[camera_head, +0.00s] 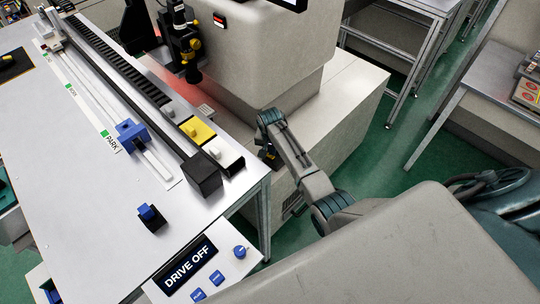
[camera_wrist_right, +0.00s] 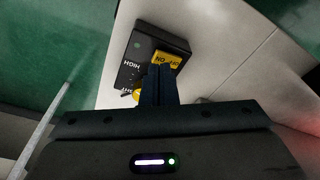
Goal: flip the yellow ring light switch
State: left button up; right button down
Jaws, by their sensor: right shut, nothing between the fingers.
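In the right wrist view a black control box (camera_wrist_right: 128,72) sits on a pale surface, with the word HIGH and more lettering. A yellow switch plate (camera_wrist_right: 172,51) marked ON and OFF is at its right side. A yellow round part (camera_wrist_right: 136,94) shows lower on the box, partly hidden by my fingers. My right gripper (camera_wrist_right: 159,68) is shut and empty, its fingertips overlapping the lower edge of the yellow plate; whether they touch it I cannot tell. In the head view my right gripper (camera_head: 268,155) is low beside the pale machine base. My left gripper is out of view.
The white table (camera_head: 85,200) at left carries a rail, a blue slider (camera_head: 131,133), a yellow block (camera_head: 196,130) and a blue-topped block (camera_head: 150,215). A DRIVE OFF panel (camera_head: 190,268) is at its near corner. The pale machine base (camera_head: 340,100) stands behind my right arm.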

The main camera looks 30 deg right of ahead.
aim_at(272, 157)
jog(key=shift+f+b, duration=0.55)
jog(key=shift+f, duration=0.3)
dwell(0.9)
jog(key=shift+r, duration=0.1)
notch_tip(272, 157, up, 7)
jog(key=p, duration=0.7)
jog(key=shift+p, duration=0.3)
